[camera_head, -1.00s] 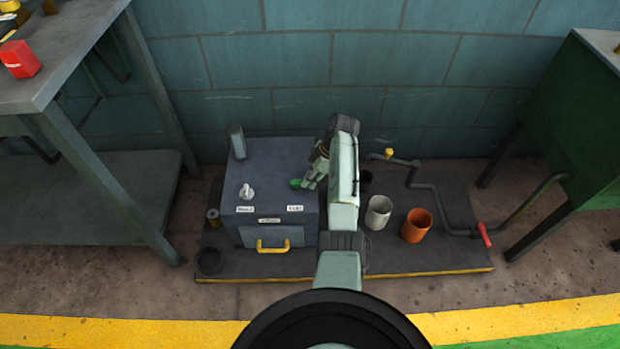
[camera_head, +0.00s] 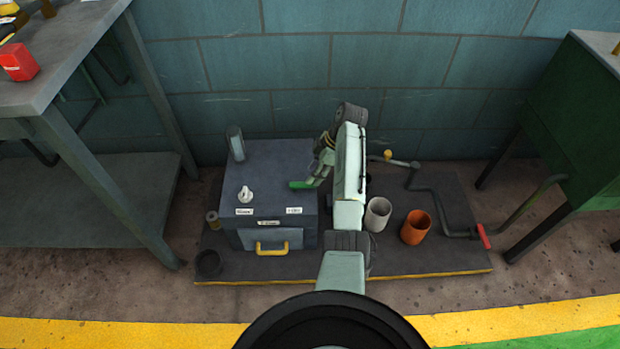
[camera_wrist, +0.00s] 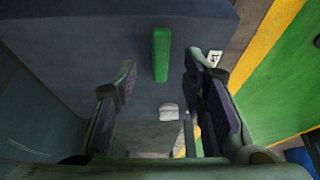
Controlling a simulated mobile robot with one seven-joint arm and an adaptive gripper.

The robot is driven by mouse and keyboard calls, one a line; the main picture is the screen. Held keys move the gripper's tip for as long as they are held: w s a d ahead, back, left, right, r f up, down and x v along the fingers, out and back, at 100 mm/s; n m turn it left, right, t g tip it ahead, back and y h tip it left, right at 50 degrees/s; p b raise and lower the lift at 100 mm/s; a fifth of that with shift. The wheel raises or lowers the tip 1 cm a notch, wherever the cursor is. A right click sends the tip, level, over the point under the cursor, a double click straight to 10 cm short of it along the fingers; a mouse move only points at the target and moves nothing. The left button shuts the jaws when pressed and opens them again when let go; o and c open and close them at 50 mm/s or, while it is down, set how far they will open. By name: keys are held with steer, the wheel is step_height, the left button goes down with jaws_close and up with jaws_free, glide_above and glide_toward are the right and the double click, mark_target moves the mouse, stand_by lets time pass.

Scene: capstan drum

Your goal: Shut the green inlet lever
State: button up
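The green lever (camera_head: 302,185) sits on the top right of the dark grey box (camera_head: 283,160). In the wrist view the green lever (camera_wrist: 161,54) is a straight bar, upright in the picture. My gripper (camera_head: 317,175) is just right of the lever in the head view, over the box's right side. In the wrist view my gripper (camera_wrist: 160,62) is open, with one finger on each side of the lever and gaps on both sides. I cannot tell how far the fingertips are from the lever in depth. My arm hides the box's right edge.
A white knob (camera_head: 245,194) stands on the box's left part, with labels along its front edge and a yellow handle (camera_head: 272,247) below. A grey cup (camera_head: 378,214), an orange cup (camera_head: 415,227) and a red-handled pipe (camera_head: 483,236) are to the right.

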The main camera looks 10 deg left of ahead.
steer(key=v, duration=0.7)
steer(key=shift+r, duration=0.1)
